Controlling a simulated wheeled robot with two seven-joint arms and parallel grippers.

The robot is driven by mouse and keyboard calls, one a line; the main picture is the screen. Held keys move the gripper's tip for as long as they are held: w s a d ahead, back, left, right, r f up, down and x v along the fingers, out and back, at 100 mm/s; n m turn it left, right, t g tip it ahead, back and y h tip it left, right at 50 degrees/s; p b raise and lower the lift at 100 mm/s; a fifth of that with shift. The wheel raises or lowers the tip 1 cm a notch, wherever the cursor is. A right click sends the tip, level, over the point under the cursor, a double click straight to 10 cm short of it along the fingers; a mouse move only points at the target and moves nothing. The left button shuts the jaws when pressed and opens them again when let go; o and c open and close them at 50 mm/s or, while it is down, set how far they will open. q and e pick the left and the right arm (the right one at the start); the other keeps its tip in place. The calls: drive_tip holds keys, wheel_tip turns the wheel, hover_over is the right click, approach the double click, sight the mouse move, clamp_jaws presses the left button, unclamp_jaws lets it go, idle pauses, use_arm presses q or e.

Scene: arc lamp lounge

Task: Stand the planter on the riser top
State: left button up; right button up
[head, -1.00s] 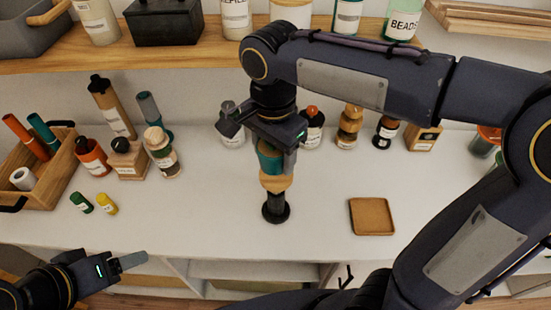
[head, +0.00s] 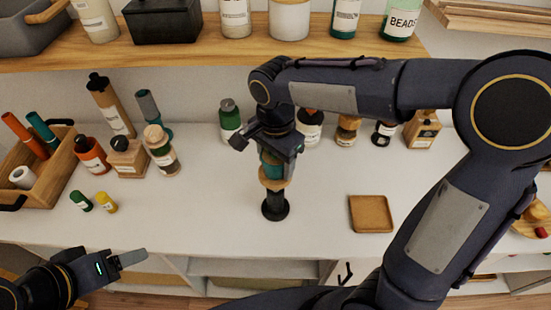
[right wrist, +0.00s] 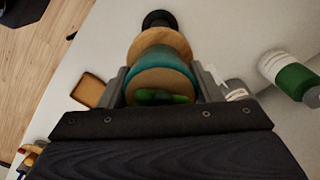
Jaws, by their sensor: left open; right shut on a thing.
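The planter, teal with a tan upper face and a green plant, is in the right wrist view (right wrist: 160,76) between the fingers of my right gripper (right wrist: 162,86). It also shows in the head view (head: 270,157), partly hidden by that gripper. My right gripper is shut on it. Directly below is the riser, with a wooden top (head: 274,182) and a black foot (head: 275,207) on the white counter. The planter looks upright over the riser top; I cannot tell whether they touch. My left gripper (head: 130,259) is open and empty at the lower left, away from both.
A square tan tray (head: 370,214) lies right of the riser. Several bottles stand behind, including a green one (head: 230,118) close to my right gripper. Left are small green (head: 81,201) and yellow (head: 106,202) bottles and a wooden caddy (head: 45,180). A shelf (head: 200,58) hangs above.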

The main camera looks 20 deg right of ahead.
drive_tip(key=o, duration=1.1)
drive_tip(key=shift+f, duration=0.1)
drive_tip(key=shift+o, duration=0.2)
wheel_tip(320, 180, up, 12)
drive_tip(key=shift+r+p, duration=0.2)
drive_tip(key=shift+p, duration=0.2)
drive_tip(key=shift+s+d, duration=0.2)
drive_tip(key=shift+d, duration=0.15)
drive_tip(key=s+d+f+n+t+y, duration=0.2)
drive_tip(key=s+d+f+n, duration=0.2)
drive_tip(key=s, duration=0.4)
drive_tip(key=s+d+f+n+t+y, duration=0.1)
drive_tip(key=s+d+f+n+t, duration=0.2)
drive_tip(key=s, duration=0.5)
wheel_tip(320, 180, down, 3)
drive_tip(key=d+n, duration=0.1)
drive_tip(key=n, duration=0.1)
drive_tip(key=shift+d+n+t+y, duration=0.25)
drive_tip(key=shift+n+t+y, duration=0.05)
drive_tip(key=shift+n+y, duration=0.1)
